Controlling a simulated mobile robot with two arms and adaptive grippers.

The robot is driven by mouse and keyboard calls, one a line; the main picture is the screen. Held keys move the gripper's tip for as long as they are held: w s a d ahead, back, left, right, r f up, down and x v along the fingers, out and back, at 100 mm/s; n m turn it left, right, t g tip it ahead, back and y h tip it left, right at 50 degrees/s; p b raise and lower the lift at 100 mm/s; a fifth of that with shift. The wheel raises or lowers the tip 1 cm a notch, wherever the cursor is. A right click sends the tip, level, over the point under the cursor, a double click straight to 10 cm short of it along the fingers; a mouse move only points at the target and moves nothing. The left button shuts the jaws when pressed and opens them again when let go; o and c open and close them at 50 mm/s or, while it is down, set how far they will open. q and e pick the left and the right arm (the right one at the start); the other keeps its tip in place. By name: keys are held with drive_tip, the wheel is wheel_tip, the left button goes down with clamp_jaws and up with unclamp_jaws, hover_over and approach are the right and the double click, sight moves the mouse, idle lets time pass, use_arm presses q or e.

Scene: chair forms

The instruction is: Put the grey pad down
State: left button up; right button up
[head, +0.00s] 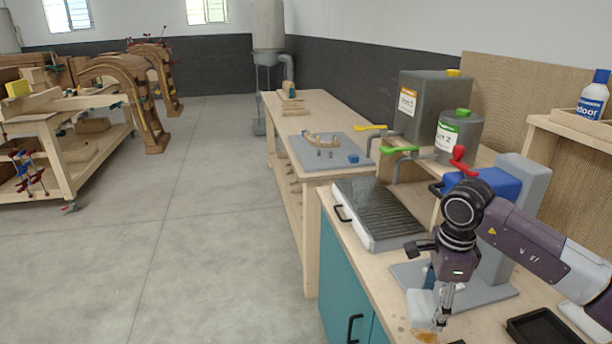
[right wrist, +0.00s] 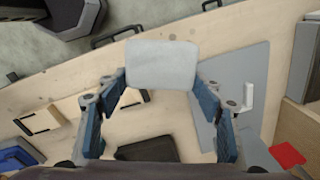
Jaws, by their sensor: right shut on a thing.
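The grey pad (head: 420,303), a pale grey block with rounded corners, is low in the head view, at the fingertips of my right gripper (head: 437,303). In the right wrist view the pad (right wrist: 162,63) spans between the two blue fingers of the right gripper (right wrist: 161,84), which are shut on it. It is over the pale wooden bench top (right wrist: 255,35). I cannot tell from these frames whether it touches the bench. My left gripper is not in view.
A ribbed dark tray (head: 378,215) is at the bench's far left. A grey machine with a blue part (head: 482,183) stands behind the right arm. A black tray (head: 542,327) lies at lower right. Small wooden frames (right wrist: 40,121) lie on the bench.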

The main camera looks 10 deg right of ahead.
drive_tip(key=s+a+r+n, duration=0.2)
drive_tip(key=s+a+n, duration=1.2)
drive_tip(key=n, duration=0.7)
drive_tip(key=shift+a+g+y, duration=0.3)
drive_tip(key=shift+a+y, duration=0.1)
